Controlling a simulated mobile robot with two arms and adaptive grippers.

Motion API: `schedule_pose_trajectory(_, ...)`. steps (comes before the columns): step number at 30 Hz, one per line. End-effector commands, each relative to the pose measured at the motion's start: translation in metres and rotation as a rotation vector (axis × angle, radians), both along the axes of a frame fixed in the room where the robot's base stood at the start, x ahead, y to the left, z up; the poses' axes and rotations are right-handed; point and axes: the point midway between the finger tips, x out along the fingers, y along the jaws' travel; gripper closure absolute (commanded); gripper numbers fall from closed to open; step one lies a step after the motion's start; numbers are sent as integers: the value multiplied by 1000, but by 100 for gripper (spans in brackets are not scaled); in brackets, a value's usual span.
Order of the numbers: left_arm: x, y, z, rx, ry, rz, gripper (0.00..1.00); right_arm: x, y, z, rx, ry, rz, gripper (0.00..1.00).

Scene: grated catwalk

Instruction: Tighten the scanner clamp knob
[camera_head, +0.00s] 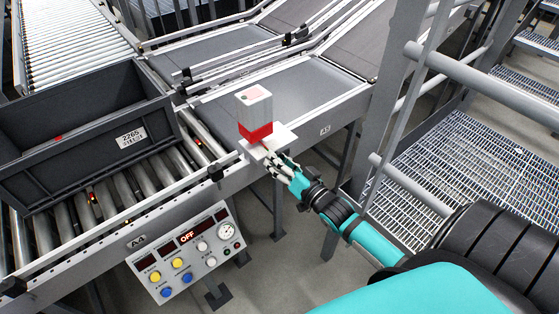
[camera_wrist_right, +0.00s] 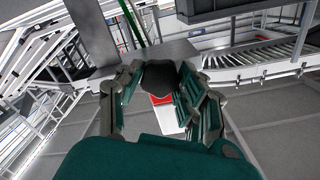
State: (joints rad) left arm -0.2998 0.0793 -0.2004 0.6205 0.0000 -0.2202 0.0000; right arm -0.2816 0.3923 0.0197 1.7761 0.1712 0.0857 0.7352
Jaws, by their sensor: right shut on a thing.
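The scanner (camera_head: 255,112), a grey box with a red lower band, stands on a light bracket plate (camera_head: 283,134) at the conveyor's side rail. My right gripper (camera_head: 271,160) reaches to the plate's near side, just below the scanner. In the right wrist view the dark clamp knob (camera_wrist_right: 158,76) sits between the fingers of the right gripper (camera_wrist_right: 160,88), which are closed on it. The knob is hidden by the fingers in the head view. My left gripper does not show in either view.
A dark grey crate (camera_head: 150,97) labelled 2265 sits on the roller conveyor at left. A control panel (camera_head: 186,258) with coloured buttons and an OFF display hangs below the rail. Grey railing (camera_head: 455,68) and grating (camera_head: 450,170) lie at right.

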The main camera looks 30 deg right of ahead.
Motion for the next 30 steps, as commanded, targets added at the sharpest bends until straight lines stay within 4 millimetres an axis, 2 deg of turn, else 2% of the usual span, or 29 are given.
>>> schedule_pose_trajectory(8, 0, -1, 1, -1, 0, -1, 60, 0, 0, 0, -17, -1, 0, 95)
schedule_pose_trajectory(14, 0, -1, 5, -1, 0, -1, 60, 0, 0, 1, -94, -7, 0, 95)
schedule_pose_trajectory(30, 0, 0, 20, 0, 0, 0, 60, 0, 0, 1, -563, -45, 0, 95)
